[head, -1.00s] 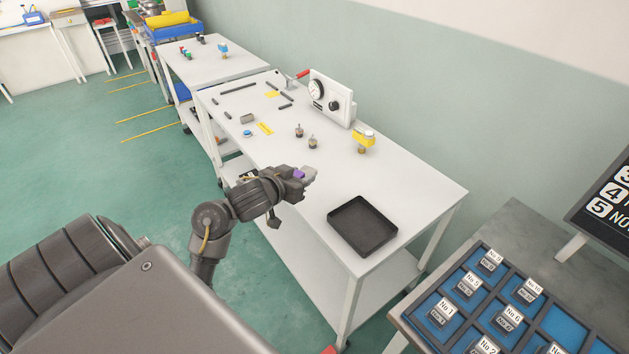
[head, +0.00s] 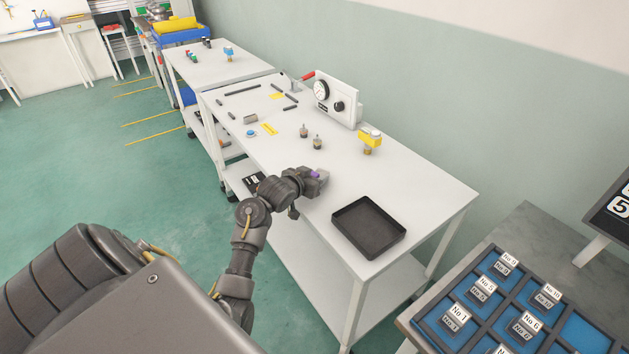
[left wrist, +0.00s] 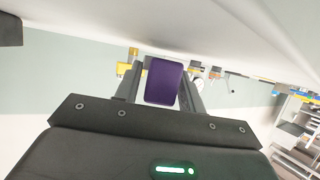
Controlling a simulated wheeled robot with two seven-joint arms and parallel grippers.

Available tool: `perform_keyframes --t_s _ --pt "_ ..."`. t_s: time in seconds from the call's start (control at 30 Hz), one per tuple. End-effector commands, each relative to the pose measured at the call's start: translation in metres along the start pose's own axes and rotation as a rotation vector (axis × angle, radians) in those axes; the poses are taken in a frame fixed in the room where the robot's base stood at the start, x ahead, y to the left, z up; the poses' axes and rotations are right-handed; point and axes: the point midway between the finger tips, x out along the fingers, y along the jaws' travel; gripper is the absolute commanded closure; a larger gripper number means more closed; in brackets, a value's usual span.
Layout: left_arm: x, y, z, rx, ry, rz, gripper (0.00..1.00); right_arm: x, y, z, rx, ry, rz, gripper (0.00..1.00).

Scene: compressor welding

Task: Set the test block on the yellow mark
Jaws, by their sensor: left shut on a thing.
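My left gripper (head: 318,176) is shut on a purple block (head: 315,174), the only block I see held. In the left wrist view, the purple block (left wrist: 163,82) sits between the two fingers (left wrist: 162,92). In the head view, the gripper is over the front edge of the white table (head: 395,185), left of the black tray. A yellow mark (head: 269,129) lies flat farther back on the table, clear of the gripper. A second yellow patch (head: 277,96) lies beyond it among dark bars. My right gripper is not in view.
A black tray (head: 368,227) stands near the table's right end. Two small metal pieces (head: 311,137), a yellow-topped fitting (head: 370,139) and a gauge box (head: 337,98) stand toward the back. A grey block (head: 250,119) and a blue disc (head: 252,134) lie near the yellow mark.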

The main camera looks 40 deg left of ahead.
Motion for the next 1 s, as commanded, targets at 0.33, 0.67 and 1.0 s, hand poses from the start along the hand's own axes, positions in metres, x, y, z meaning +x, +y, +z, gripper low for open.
perform_keyframes --t_s 0.33,0.67,1.0 --pt "0.004 -0.001 0.009 0.001 0.005 -0.002 0.89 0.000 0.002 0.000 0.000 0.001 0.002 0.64" --pt "0.005 -0.001 0.013 0.001 0.003 -0.001 0.40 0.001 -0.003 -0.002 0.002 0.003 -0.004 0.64" --pt "0.004 -0.001 0.009 0.000 0.004 -0.002 0.39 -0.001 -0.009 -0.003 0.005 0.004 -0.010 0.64"
